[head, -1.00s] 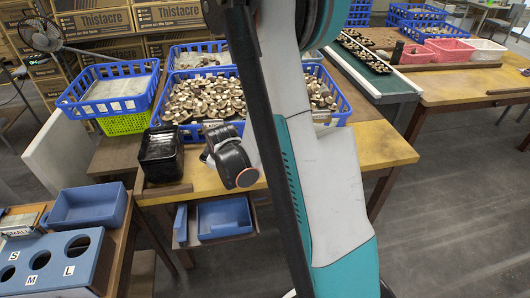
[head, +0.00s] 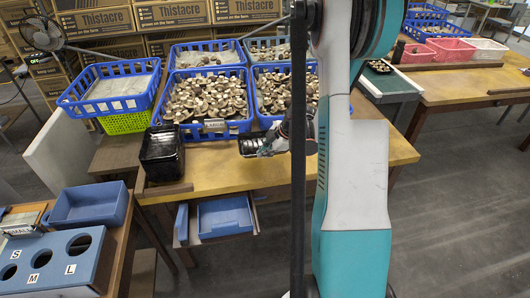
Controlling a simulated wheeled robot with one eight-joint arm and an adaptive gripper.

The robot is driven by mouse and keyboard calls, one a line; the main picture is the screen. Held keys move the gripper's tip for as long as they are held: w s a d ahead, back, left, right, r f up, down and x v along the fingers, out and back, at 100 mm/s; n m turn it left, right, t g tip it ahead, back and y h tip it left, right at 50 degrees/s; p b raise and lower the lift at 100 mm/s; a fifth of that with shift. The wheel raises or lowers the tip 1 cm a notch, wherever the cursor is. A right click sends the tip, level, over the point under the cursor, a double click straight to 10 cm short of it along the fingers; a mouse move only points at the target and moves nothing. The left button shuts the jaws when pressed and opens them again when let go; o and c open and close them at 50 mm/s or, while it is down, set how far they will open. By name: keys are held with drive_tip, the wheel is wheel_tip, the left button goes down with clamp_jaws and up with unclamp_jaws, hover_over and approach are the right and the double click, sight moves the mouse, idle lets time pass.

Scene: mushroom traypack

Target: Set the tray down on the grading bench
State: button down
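The grading bench (head: 215,176) is the wooden table in the middle of the head view. My gripper (head: 272,143) is low over its front part, in front of the right mushroom crate. A small dark, glossy tray-like shape (head: 249,147) shows at the gripper's left end. It is too small to tell whether it rests on the bench or hangs just above it. The fingers are not clear, so I cannot tell whether they are shut on it. A stack of black trays (head: 161,155) stands at the bench's left front corner.
Blue crates of mushrooms (head: 205,128) (head: 262,120) fill the back of the bench. A dark wooden strip (head: 168,189) lies at the front left edge. Bare wood shows between the black stack and my gripper.

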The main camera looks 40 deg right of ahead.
drive_tip(key=shift+f+b, duration=2.4)
drive_tip(key=shift+f, duration=1.75)
drive_tip(key=c, duration=1.7)
unclamp_jaws()
drive_tip(key=v, duration=1.2)
drive_tip(key=shift+a, duration=0.1)
